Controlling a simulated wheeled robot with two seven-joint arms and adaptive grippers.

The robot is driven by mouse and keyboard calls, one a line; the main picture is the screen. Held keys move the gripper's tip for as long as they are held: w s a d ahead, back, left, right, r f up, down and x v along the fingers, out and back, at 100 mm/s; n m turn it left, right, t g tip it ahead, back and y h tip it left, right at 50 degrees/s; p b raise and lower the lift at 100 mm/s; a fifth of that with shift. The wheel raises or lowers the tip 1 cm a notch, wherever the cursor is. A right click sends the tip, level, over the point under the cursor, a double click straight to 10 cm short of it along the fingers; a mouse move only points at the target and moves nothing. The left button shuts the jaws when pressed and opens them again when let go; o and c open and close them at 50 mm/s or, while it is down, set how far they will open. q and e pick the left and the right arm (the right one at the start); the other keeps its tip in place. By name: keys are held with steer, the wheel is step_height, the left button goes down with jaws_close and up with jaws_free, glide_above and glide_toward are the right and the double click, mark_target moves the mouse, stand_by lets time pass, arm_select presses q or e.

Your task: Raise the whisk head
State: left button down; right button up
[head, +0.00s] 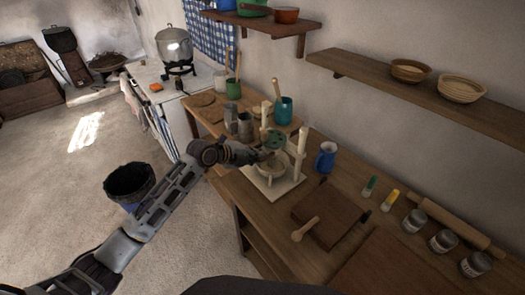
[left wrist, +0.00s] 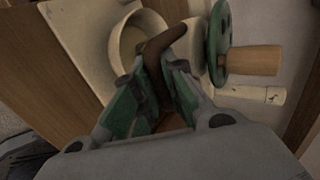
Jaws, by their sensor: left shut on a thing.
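The whisk stand has a pale base (head: 287,191) and an upright post (head: 300,147) on the wooden table. A pale bowl (head: 270,172) sits on the base and shows in the left wrist view (left wrist: 122,48). A green wheel (head: 274,140) with a wooden knob (left wrist: 254,61) belongs to the whisk head above the bowl. My left gripper (left wrist: 155,98) is shut on a brown curved handle (left wrist: 160,44) beside the wheel. In the head view my left gripper (head: 259,156) reaches the stand from the left and partly hides the bowl. The whisk's wires cannot be made out.
A blue jug (head: 325,158) stands right of the stand. A dark board (head: 328,214) lies in front, with a wooden pestle-like tool (head: 305,229) near its edge. Metal mugs (head: 245,126) and a teal utensil pot (head: 284,110) stand behind. A shelf (head: 420,92) overhangs the table.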

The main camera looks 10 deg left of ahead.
arm_select(q)
steer(key=shift+r+p, duration=1.9)
steer(key=shift+r, duration=1)
steer(key=c, duration=1.4)
jaws_free()
steer(key=shift+o, duration=0.2)
steer(key=shift+a, duration=0.1)
steer(key=p+v, duration=0.3)
steer(key=v, duration=0.4)
steer(key=shift+n, duration=0.4)
